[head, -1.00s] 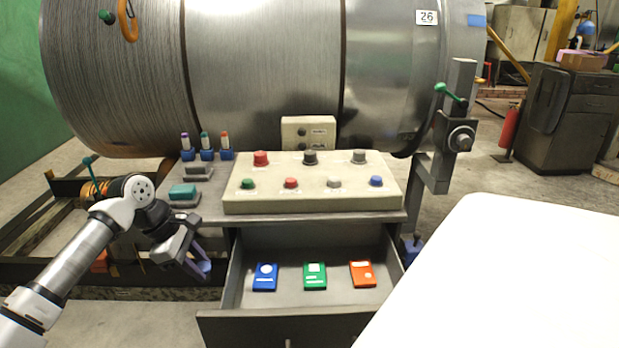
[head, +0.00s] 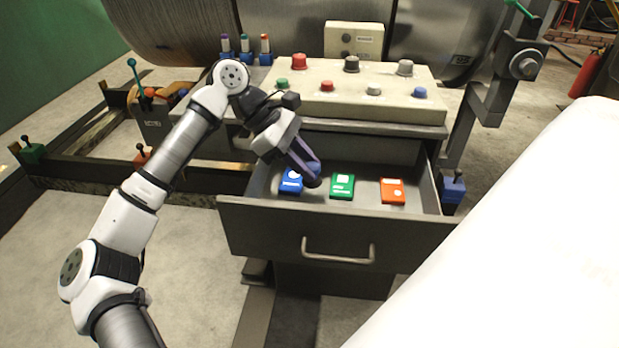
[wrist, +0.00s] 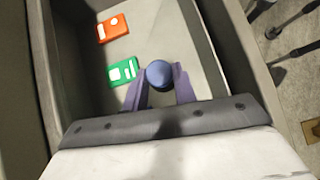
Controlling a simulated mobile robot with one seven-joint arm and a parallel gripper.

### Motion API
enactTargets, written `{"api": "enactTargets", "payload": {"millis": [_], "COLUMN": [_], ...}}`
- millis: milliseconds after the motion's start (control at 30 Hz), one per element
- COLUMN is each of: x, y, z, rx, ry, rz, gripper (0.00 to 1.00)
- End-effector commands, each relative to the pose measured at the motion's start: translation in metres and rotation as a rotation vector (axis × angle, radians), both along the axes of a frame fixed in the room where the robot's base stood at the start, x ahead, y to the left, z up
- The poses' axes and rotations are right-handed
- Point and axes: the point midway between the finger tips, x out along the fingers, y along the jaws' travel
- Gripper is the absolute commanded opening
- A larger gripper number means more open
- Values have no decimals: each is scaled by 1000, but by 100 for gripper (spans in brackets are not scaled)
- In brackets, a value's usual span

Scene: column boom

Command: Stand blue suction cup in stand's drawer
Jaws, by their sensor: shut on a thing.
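My gripper (head: 304,164) is shut on the blue suction cup (wrist: 159,74), whose rounded blue top shows between the purple fingers in the wrist view. In the head view the cup (head: 314,168) is partly hidden by the fingers, with a dark part at its lower end. It is inside the outline of the stand's open drawer (head: 260,218), between the blue card and the green card. I cannot tell whether the cup touches the drawer floor.
A blue card (head: 291,181), a green card (head: 342,186) and an orange card (head: 392,191) lie in the drawer. The button panel (head: 350,105) stands above it. A white surface (head: 520,240) fills the right foreground. The drawer's right end has free floor.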

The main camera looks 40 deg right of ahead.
Motion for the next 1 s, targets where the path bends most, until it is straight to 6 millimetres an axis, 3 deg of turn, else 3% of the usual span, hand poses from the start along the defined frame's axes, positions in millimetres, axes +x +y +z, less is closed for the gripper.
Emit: {"api": "enactTargets", "payload": {"millis": [100,200,467,700,900,933,1000], "x": [0,0,0,0,0,0,0], "y": [1,0,0,0,0,0,0], "z": [-30,-47,-68,-101,-103,-103,-103], "rx": [-1,-2,-1,-1,-1,-1,-1], "ry": [4,3,1,0,-2,-2,-2], "rz": [1,0,0,1,-1,0,0], "gripper": [5,5,5,5,5,30,39]}}
